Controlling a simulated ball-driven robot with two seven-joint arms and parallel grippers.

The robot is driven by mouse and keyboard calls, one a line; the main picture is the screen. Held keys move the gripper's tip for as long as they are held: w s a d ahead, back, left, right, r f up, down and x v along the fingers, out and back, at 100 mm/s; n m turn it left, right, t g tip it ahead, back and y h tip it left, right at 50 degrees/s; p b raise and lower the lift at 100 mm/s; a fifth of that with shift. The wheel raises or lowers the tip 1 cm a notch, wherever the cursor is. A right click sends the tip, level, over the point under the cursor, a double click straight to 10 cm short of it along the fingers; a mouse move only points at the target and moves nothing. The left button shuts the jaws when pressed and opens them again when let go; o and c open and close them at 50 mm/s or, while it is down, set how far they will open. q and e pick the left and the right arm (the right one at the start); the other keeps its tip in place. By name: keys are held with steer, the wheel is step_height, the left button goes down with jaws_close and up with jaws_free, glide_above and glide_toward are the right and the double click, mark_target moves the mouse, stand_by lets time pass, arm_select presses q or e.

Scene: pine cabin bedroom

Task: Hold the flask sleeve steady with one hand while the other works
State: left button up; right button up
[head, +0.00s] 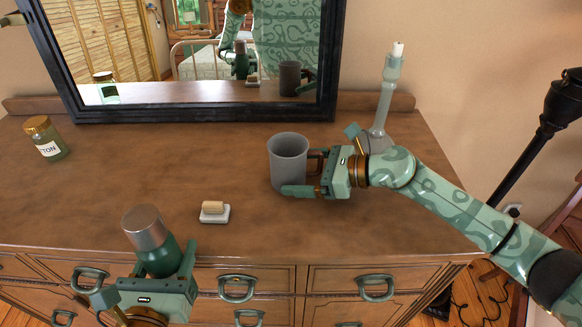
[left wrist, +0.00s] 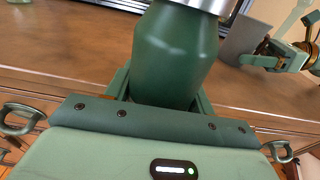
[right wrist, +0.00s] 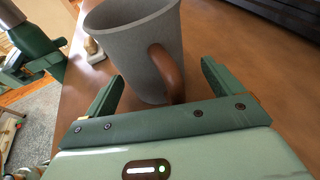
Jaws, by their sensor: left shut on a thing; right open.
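The flask has a dark green sleeve (head: 160,262) and a silver top (head: 145,226). My left gripper (head: 150,278) is shut on the green sleeve and holds the flask, slightly tilted in the head view, at the dresser's front edge. The sleeve fills the middle of the left wrist view (left wrist: 176,55), with a finger on each side. My right gripper (head: 308,175) is open at a grey mug (head: 288,158). In the right wrist view the mug's brown handle (right wrist: 168,72) lies between the spread fingers; I cannot tell whether they touch it.
A small white dish with a tan block (head: 214,212) sits on the dresser top (head: 150,180) between flask and mug. A labelled jar (head: 46,138) stands at far left. A pale candlestick (head: 385,100) stands behind my right arm. A framed mirror (head: 200,115) backs the dresser.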

steer(key=shift+a, duration=0.2)
stand_by(0.7)
steer(key=c, duration=1.1)
